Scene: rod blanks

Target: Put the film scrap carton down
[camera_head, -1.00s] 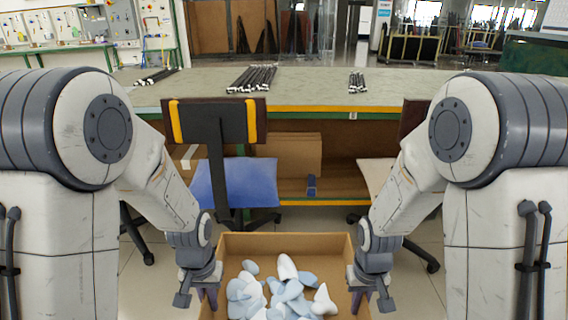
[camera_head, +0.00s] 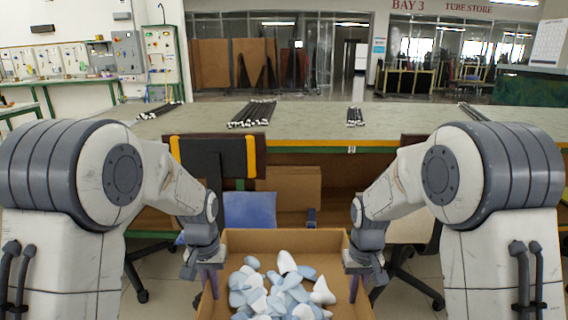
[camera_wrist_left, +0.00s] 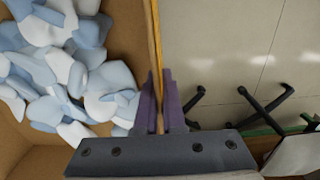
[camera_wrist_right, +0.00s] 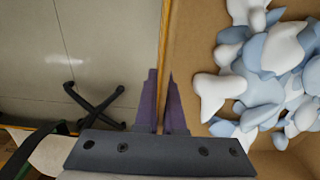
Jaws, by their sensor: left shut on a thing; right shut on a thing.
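The film scrap carton (camera_head: 285,240) is an open brown cardboard box at the bottom middle of the head view. White and pale blue film scraps (camera_head: 270,290) lie loose inside it. My left gripper (camera_head: 212,282) is shut on the carton's left wall; in the left wrist view its purple fingers (camera_wrist_left: 160,105) straddle the wall's edge. My right gripper (camera_head: 355,285) is shut on the right wall, and its fingers (camera_wrist_right: 163,105) straddle that edge in the right wrist view. The carton looks upright and is held between both grippers. Its underside is hidden.
A long green-topped bench (camera_head: 300,122) stands ahead with bundles of dark rods (camera_head: 252,113) on it. A chair with a blue seat (camera_head: 250,209) is just beyond the carton, and another chair (camera_head: 412,228) is at the right. Tiled floor shows below in both wrist views.

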